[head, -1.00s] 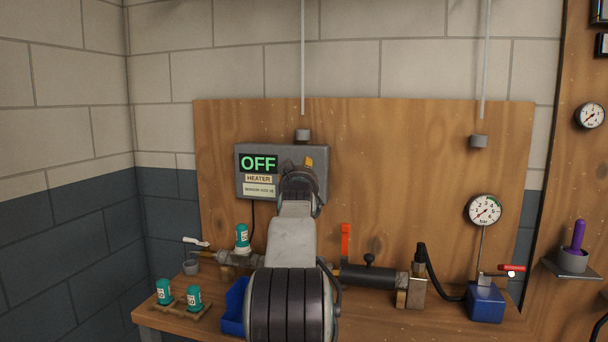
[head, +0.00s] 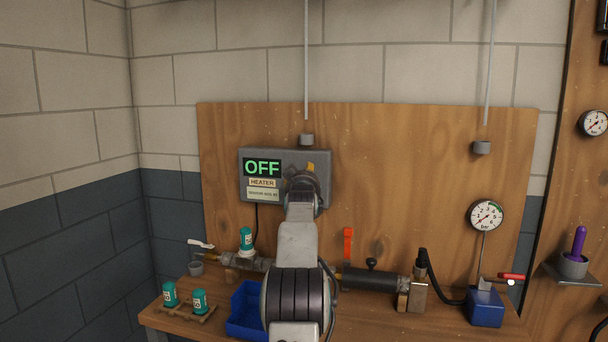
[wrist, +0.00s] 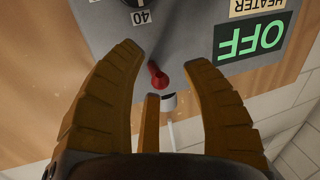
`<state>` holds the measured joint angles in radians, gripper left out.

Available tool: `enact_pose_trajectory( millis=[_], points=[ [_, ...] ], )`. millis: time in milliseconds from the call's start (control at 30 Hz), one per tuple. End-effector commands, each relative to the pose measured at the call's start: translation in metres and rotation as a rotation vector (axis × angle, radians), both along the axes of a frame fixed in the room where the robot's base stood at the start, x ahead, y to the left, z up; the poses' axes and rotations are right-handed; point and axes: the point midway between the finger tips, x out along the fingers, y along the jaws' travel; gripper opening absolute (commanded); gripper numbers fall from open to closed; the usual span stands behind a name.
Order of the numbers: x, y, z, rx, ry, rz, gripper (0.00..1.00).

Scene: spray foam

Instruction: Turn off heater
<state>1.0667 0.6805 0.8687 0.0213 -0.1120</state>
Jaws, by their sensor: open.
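The heater box (head: 285,161) is a grey panel on the plywood board, with a green lit OFF display (head: 262,168) and a HEATER label. In the wrist view the box (wrist: 185,38) appears upside down, with its OFF display (wrist: 250,37) at right. A small red switch lever (wrist: 158,76) sits at the box's edge. A dark dial (wrist: 135,2) marked 40 is partly cut off. My gripper (wrist: 161,58) is open, its orange fingers on both sides of the red lever; I cannot tell if they touch it. In the head view my arm hides the lever.
The bench carries teal canisters (head: 199,302), a blue bin (head: 243,310), pipework with an orange-red lever (head: 347,246), and a blue block (head: 486,307) with a red handle. A pressure gauge (head: 487,215) stands at right. The board right of the heater box is mostly clear.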

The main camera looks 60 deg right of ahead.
Motion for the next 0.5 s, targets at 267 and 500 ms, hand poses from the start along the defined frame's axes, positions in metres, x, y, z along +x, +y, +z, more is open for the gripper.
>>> enact_pose_trajectory(
  millis=[267,500],
  points=[
    [0.0027,-0.0047,-0.0004,0.0,0.0,0.0,0.44],
    [0.0026,-0.0047,-0.0007,0.0,0.0,0.0,0.46]
  ],
)
